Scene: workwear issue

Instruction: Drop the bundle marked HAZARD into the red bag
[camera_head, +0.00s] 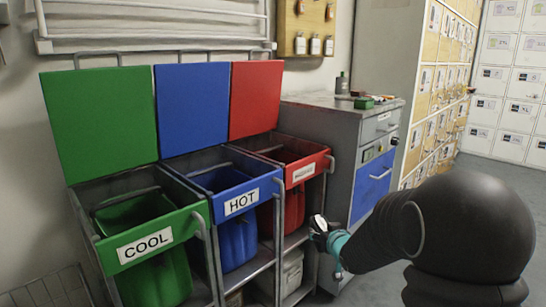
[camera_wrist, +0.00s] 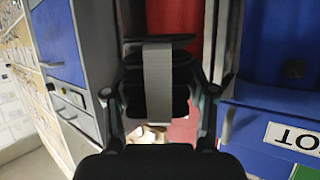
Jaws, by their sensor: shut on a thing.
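My gripper (camera_head: 325,236) is in front of the sorting stand, at the right and below the red bin front. In the wrist view my gripper (camera_wrist: 160,88) is shut on a dark folded bundle (camera_wrist: 157,80) with a grey band around it. No HAZARD marking on it can be read. The red bag (camera_head: 265,218) hangs in the right-hand compartment, below the red front, whose small label is too blurred to read. The red lid (camera_head: 255,98) stands open. Red surface (camera_wrist: 175,20) shows behind the bundle in the wrist view. The bundle is outside the bag.
The blue HOT bag (camera_head: 237,240) and green COOL bag (camera_head: 155,275) hang to the left, lids raised. A grey drawer cabinet (camera_head: 345,125) stands just right of the stand. Lockers (camera_head: 440,90) line the back right. Open floor lies at the right.

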